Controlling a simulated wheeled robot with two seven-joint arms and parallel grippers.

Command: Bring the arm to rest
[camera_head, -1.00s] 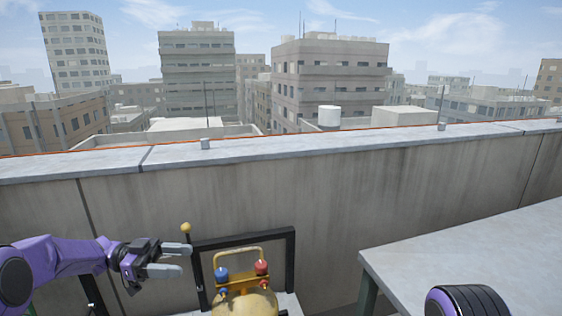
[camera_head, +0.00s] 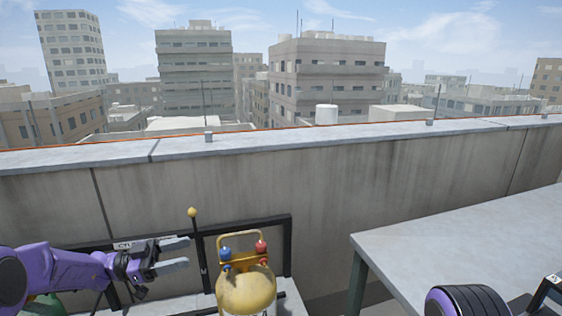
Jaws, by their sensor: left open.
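My left gripper (camera_head: 176,255) reaches in from the left on its purple arm (camera_head: 60,270). Its two grey fingers are apart, with nothing between them, and they point right. In the picture they lie left of a yellow tank (camera_head: 246,290) with a yellow handle and blue and red valve knobs. A gap shows between the fingers and the tank. A purple and black part of my right arm (camera_head: 465,302) shows at the lower right.
The tank stands on a light platform (camera_head: 290,298) with a black frame (camera_head: 290,245) behind it. A thin post with a yellow ball (camera_head: 192,212) rises beside the fingers. A grey table (camera_head: 450,245) is at the right. A concrete parapet (camera_head: 330,185) runs behind everything.

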